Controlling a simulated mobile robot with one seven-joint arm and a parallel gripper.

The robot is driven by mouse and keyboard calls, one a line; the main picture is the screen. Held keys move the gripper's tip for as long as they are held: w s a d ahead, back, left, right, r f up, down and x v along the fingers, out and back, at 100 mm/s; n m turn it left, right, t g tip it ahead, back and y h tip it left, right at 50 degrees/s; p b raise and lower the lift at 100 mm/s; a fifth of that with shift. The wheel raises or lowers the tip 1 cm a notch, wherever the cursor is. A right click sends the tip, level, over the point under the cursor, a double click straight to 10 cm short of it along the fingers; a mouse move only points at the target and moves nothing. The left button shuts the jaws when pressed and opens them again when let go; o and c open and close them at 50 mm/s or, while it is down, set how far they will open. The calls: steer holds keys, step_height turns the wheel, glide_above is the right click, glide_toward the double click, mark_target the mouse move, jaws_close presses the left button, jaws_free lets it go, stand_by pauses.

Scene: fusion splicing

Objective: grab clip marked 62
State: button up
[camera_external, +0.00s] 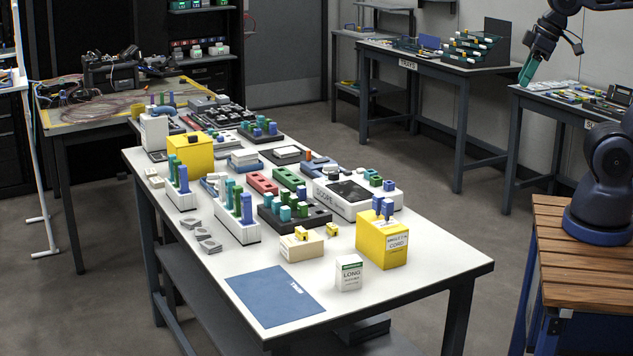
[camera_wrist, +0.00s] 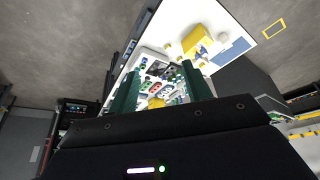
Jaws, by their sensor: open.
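No clip with a readable 62 shows in either view. Small yellow clip-like pieces are on the white table (camera_external: 430,262) in the external view: one (camera_external: 301,233) on a beige block (camera_external: 302,247), and another (camera_external: 332,229) beside it. Their markings are too small to read. My gripper (camera_external: 527,72), with green fingers, is at the upper right, in the air over the right side table and far from these pieces. In the wrist view my gripper (camera_wrist: 162,68) has its two green fingers apart with nothing held between them; the cluttered white table lies far beyond them.
Yellow boxes (camera_external: 384,240) (camera_external: 190,156), a white carton (camera_external: 348,273), and racks of blue and green pegs (camera_external: 237,222) crowd the white table. A blue mat (camera_external: 273,295) lies at its front. Side tables stand behind and right, with a wooden-topped stand (camera_external: 575,270) at right.

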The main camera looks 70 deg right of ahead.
steer(key=shift+w, duration=0.1)
steer(key=shift+c, duration=0.4)
steer(key=m+g+h, duration=0.1)
steer(key=m+h, duration=0.2)
steer(key=m, duration=0.6)
glide_above(332, 226)
steer(key=s+a, duration=0.3)
step_height(332, 226, down, 31)
steer(key=shift+g, duration=0.3)
steer(key=x, duration=1)
steer(key=shift+d+f, duration=0.15)
steer(key=shift+f, duration=0.15)
jaws_close()
